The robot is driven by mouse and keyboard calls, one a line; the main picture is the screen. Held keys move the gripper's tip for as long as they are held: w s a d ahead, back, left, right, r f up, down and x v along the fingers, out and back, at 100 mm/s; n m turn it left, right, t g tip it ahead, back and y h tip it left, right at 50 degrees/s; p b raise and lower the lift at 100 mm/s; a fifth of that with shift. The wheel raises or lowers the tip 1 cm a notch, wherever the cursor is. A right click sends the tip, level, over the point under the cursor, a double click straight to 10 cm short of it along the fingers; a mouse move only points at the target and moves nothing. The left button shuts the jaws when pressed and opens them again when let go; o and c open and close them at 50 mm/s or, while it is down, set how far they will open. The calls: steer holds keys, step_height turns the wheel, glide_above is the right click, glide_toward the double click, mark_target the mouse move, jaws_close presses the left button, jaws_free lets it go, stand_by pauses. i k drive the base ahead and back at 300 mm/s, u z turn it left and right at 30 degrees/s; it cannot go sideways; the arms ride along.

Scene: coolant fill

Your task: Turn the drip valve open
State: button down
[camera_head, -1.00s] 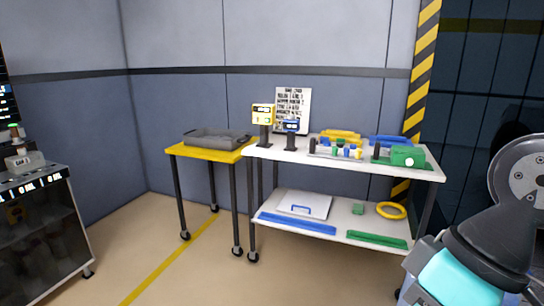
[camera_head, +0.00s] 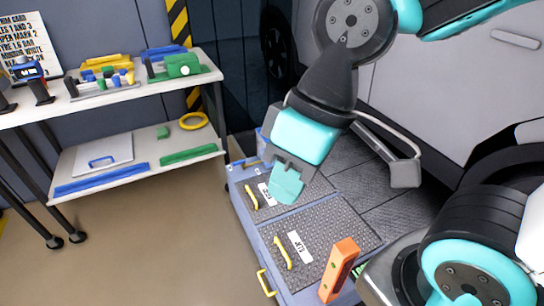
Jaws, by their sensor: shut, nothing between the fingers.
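I cannot make out a drip valve in this view. My gripper (camera_head: 286,188) is at the centre, pointing down over a blue chest with a dark textured top (camera_head: 335,222). Its teal fingertips are together, with nothing visible between them. The gap between the fingertips and the chest top is hard to judge. An orange block-like tool (camera_head: 340,268) stands tilted at the chest's front right, apart from the gripper.
The chest has yellow handles (camera_head: 282,252) and white labels (camera_head: 299,246). A white workbench with tools (camera_head: 105,100) stands at left, with a yellow ring (camera_head: 193,121) on its lower shelf. A pale vehicle (camera_head: 440,85) fills the right. Floor (camera_head: 150,250) at lower left is clear.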

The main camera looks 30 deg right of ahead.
mark_target(243, 162)
steer(key=u, duration=0.15)
steer(key=k, duration=0.45)
steer(key=u, duration=1.05)
steer(key=i, duration=2.5)
steer(key=z, duration=1.2)
steer(key=i, duration=1.1)
steer(key=z, duration=1.1)
steer(key=i, duration=0.3)
steer(key=z, duration=0.2)
